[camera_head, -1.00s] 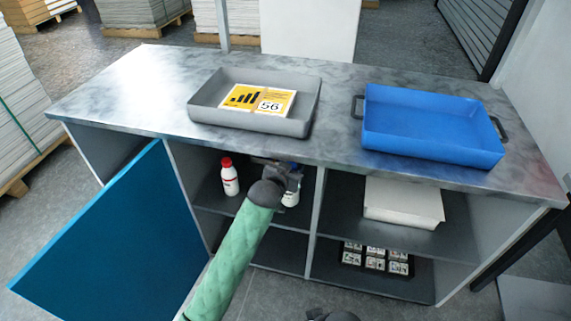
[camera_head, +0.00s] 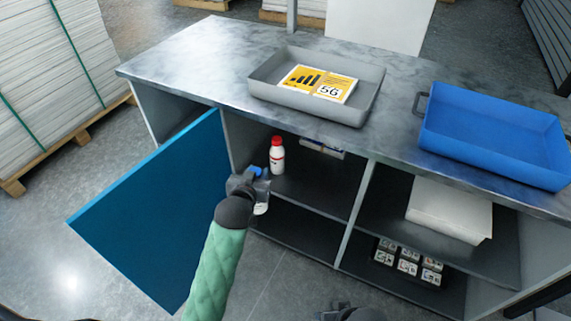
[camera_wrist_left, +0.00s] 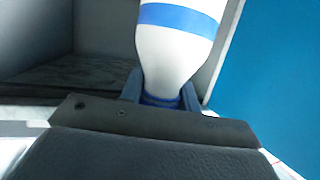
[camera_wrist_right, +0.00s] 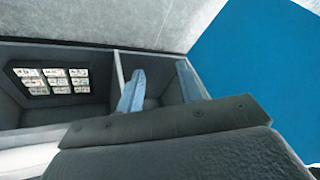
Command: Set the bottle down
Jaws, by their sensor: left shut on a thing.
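My left gripper (camera_head: 256,184) is shut on a white bottle (camera_wrist_left: 175,60) with a blue band, gripped at its narrow blue-ringed neck. In the head view the gripper hides much of the bottle; its white lower part (camera_head: 261,208) shows below the fingers. The bottle is in front of the left open compartment, beside the blue door; I cannot tell whether it touches anything. A white bottle with a red cap (camera_head: 277,157) stands upright on the middle shelf (camera_head: 310,192). My right gripper (camera_wrist_right: 160,85) is open and empty in the right wrist view.
The blue door (camera_head: 150,215) stands open at the left. A grey tray (camera_head: 365,100) with a yellow sign and a blue tray (camera_head: 495,140) sit on the worktop. A white box (camera_head: 450,208) fills part of the right shelf. Free shelf room lies right of the red-capped bottle.

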